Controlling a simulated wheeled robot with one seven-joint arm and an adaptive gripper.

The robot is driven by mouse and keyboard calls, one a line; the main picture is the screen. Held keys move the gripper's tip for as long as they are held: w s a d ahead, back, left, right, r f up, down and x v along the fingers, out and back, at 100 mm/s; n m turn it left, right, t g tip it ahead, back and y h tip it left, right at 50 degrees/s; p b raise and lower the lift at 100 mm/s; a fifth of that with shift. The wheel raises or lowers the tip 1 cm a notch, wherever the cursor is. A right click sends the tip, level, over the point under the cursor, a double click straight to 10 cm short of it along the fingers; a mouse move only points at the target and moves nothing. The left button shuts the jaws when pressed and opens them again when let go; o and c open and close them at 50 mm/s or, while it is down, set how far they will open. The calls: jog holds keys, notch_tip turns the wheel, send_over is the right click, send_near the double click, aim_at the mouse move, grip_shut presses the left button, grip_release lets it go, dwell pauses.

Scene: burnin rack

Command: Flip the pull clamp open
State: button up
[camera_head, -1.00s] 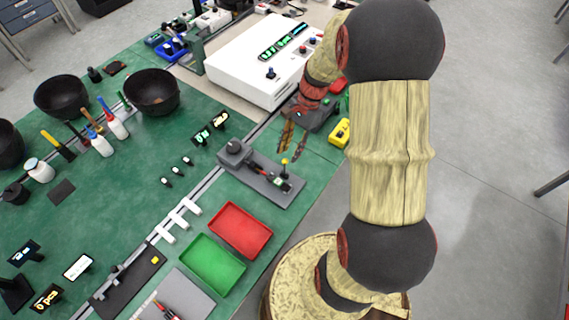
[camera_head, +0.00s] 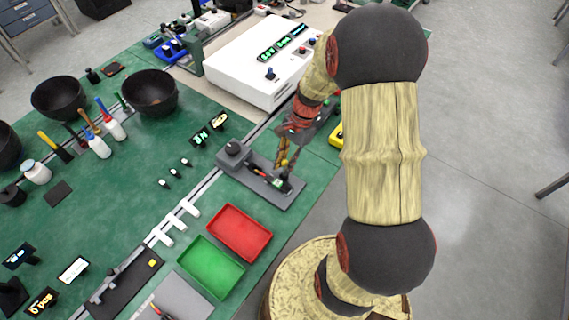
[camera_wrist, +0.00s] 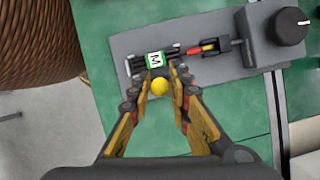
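The clamp fixture is a grey base plate (camera_head: 287,202) on the green bench; it also shows in the wrist view (camera_wrist: 125,45). The pull clamp (camera_wrist: 222,45) on it has dark metal linkage and a red part. In the head view my gripper (camera_head: 283,160) covers part of the clamp. The knob's stem is hidden beneath it.
A round black dial (camera_wrist: 289,26) stands at the fixture's other end. Red (camera_head: 240,232) and green (camera_head: 211,266) trays lie in front of it. A white instrument box (camera_head: 250,62) stands behind, and a yellow device (camera_head: 336,134) lies to the right.

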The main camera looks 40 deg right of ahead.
grip_shut()
jog(key=shift+d, duration=0.1)
dwell(0.7)
jog(key=y+p, duration=0.1)
jog(key=d+y+p, duration=0.1)
jog(key=p, duration=0.1)
jog(key=shift+w+d+g+y, duration=0.25)
jog(key=shift+w+g+y, duration=0.05)
jog(key=shift+g+y, duration=0.1)
jog(key=shift+w+d+f+g+y+p, duration=0.15)
jog(key=shift+d+g+y+p, duration=0.1)
jog(key=shift+y+p, duration=0.25)
jog(key=shift+w+d+f+g+y+p, duration=0.15)
jog(key=shift+d+y+p, duration=0.1)
jog(key=shift+y+p, duration=0.25)
jog(key=shift+w+d+f+g+y, duration=0.1)
jog(key=shift+d+f+g+y, duration=0.2)
jog(key=shift+y, duration=0.5)
jog(key=shift+w+d+f+g+y, duration=0.1)
jog(key=shift+d+f+g+y, duration=0.25)
jog(key=shift+y, duration=0.45)
jog(key=shift+d+r, duration=0.1)
jog(key=shift+o, duration=1.9)
grip_release()
